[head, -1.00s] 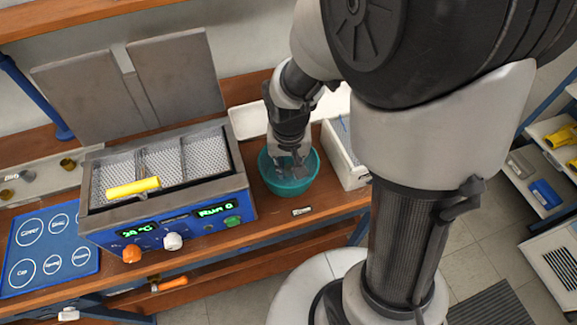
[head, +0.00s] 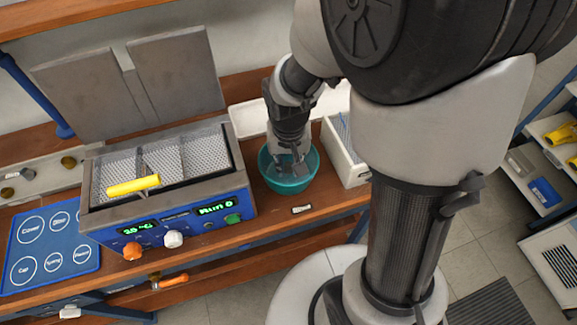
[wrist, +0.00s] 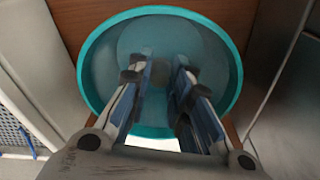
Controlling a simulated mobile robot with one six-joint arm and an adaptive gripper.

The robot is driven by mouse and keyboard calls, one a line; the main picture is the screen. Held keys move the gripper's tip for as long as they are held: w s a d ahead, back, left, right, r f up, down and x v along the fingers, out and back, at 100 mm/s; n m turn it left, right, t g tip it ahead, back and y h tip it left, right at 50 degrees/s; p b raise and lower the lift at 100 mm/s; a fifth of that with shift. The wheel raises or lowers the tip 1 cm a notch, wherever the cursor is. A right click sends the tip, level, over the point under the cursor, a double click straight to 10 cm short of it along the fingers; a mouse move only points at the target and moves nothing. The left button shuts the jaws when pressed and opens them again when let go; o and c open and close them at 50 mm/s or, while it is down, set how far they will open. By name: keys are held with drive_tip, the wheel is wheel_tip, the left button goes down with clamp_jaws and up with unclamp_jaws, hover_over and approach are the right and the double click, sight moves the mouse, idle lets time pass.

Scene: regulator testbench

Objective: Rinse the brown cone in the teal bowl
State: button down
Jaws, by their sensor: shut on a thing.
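The teal bowl (head: 308,180) stands on the wooden bench, right of the blue bath unit. It fills much of the wrist view (wrist: 92,75). My gripper (head: 288,168) reaches down into the bowl. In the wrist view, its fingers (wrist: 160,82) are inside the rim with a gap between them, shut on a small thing. A dim brownish patch, apparently the brown cone (wrist: 157,76), shows between the fingertips. It is blurred, and in the head view the fingers and bowl hide it.
The blue bath unit (head: 170,232) with mesh baskets and a yellow handle (head: 133,185) stands left of the bowl. A pale box (head: 346,160) stands close on the right, a white tray (head: 247,120) behind. A blue labelled mat (head: 52,245) lies far left.

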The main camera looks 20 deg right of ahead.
sight(288, 165)
idle(1.8)
drive_tip(key=shift+r+p, duration=3.2)
drive_tip(key=shift+r, duration=0.5)
wheel_tip(288, 165, up, 4)
drive_tip(key=p, duration=0.3)
